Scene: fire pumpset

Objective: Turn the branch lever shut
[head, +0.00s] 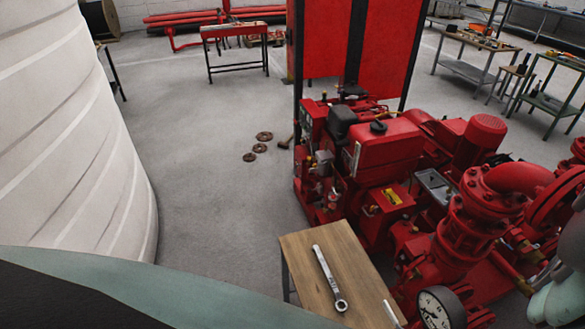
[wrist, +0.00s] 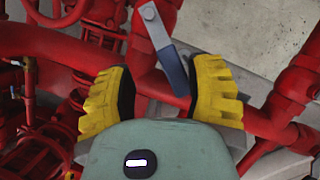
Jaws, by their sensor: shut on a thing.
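The yellow fingers with dark inner pads stand on either side of the sleeve, and my gripper is shut on the lever. The exact contact is hard to see from this angle. I cannot make out the lever in the head view.
Red pipes (wrist: 60,45) run close around the gripper. In the head view, the red pumpset (head: 390,150) fills the right, with a pressure gauge (head: 440,309). A wooden-topped table (head: 300,262) holds a wrench (head: 328,278). A white ribbed tank (head: 70,140) stands left; floor between is mostly clear.

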